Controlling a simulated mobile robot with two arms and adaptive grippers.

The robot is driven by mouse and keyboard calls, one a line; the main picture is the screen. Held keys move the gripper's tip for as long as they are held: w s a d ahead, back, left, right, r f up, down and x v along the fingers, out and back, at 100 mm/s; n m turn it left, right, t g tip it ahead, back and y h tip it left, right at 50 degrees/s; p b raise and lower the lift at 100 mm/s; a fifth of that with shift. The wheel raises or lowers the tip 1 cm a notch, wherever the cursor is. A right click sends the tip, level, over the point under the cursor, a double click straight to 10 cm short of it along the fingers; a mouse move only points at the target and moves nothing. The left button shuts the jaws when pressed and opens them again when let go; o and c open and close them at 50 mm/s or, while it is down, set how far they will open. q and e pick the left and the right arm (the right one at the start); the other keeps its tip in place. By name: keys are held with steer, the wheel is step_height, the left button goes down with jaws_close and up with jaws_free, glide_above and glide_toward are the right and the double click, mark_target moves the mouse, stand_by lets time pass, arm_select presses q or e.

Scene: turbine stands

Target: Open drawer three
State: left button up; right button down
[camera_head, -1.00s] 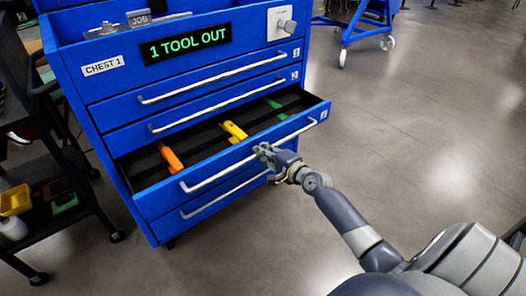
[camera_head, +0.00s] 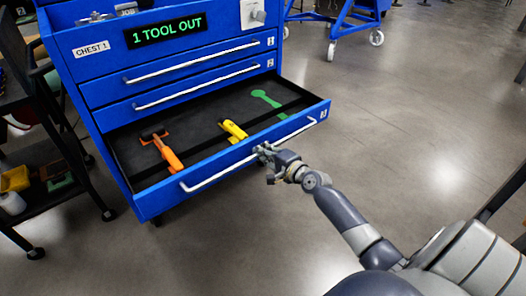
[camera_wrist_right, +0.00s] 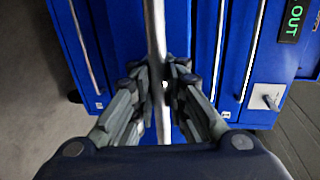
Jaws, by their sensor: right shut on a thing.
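Drawer three (camera_head: 322,113) of the blue chest (camera_head: 99,68) stands pulled well out, with its dark inside showing. My right gripper (camera_head: 264,152) is shut on the drawer's long silver handle (camera_head: 215,178), right of the handle's middle. The wrist view shows the fingers (camera_wrist_right: 164,84) closed from both sides around the bright handle bar (camera_wrist_right: 155,25). In the drawer lie an orange-handled tool (camera_head: 167,152), a yellow tool (camera_head: 232,130) and a flat green wrench-like shape (camera_head: 267,101). My left gripper is not in view.
The drawers above, marked 1 (camera_head: 200,60) and 2 (camera_head: 205,86), are shut. A lit sign (camera_head: 166,31) reads "1 TOOL OUT". A dark cart (camera_head: 65,150) stands at left, a blue wheeled frame (camera_head: 345,25) at back right. The floor (camera_head: 420,110) between is clear.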

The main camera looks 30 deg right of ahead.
steer(key=shift+r, duration=0.1)
steer(key=c, duration=1.6)
jaws_free()
steer(key=shift+s, duration=0.1)
steer(key=v, duration=1.1)
steer(key=shift+s, duration=0.35)
steer(key=shift+r, duration=0.15)
